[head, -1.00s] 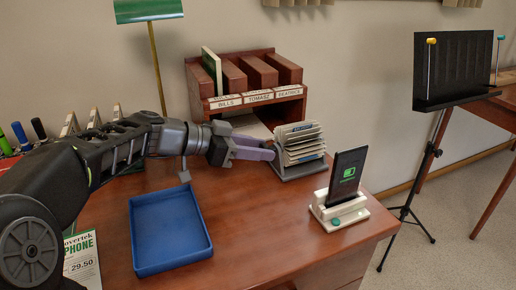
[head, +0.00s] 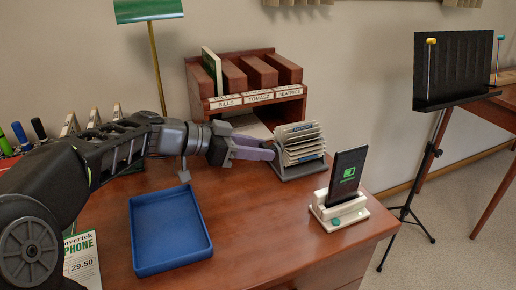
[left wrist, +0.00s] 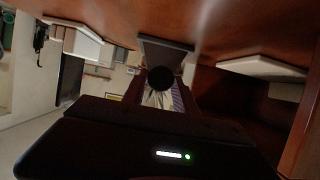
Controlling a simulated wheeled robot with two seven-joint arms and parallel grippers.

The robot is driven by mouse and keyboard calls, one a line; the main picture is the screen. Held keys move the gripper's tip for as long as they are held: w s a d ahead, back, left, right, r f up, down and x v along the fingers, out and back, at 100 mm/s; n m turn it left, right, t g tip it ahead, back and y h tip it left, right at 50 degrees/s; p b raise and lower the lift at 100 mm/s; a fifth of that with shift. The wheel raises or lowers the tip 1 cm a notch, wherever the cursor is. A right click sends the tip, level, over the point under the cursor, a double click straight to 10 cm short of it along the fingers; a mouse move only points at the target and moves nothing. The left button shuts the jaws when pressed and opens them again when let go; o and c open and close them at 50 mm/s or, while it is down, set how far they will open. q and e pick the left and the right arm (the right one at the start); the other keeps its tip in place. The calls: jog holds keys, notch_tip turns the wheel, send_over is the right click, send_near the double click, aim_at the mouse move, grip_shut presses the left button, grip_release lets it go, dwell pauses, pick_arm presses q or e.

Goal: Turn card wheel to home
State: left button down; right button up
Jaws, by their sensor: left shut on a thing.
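The card wheel (head: 299,144) stands on the desk right of centre in the head view, a fan of white cards on a grey base. My left gripper (head: 270,153) reaches in from the left, with its purple-grey fingers at the wheel's left side. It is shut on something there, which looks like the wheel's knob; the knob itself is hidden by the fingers. In the left wrist view, a dark round shape (left wrist: 161,78) sits at the fingertips in front of the wheel's grey base (left wrist: 166,50). My right gripper is not in view.
A blue tray (head: 170,231) lies on the desk below my left arm. A phone (head: 347,173) stands on a white dock right of the wheel. A wooden letter sorter (head: 246,85) stands behind. A music stand (head: 457,65) is off the desk at right.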

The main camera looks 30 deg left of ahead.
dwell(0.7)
pick_arm(q)
jog(key=c, duration=1)
grip_release()
jog(key=p+v, duration=0.1)
jog(key=v, duration=0.6)
jog(key=shift+s+a+r, duration=0.2)
jog(key=shift+s+r, duration=0.05)
jog(key=shift+s, duration=0.05)
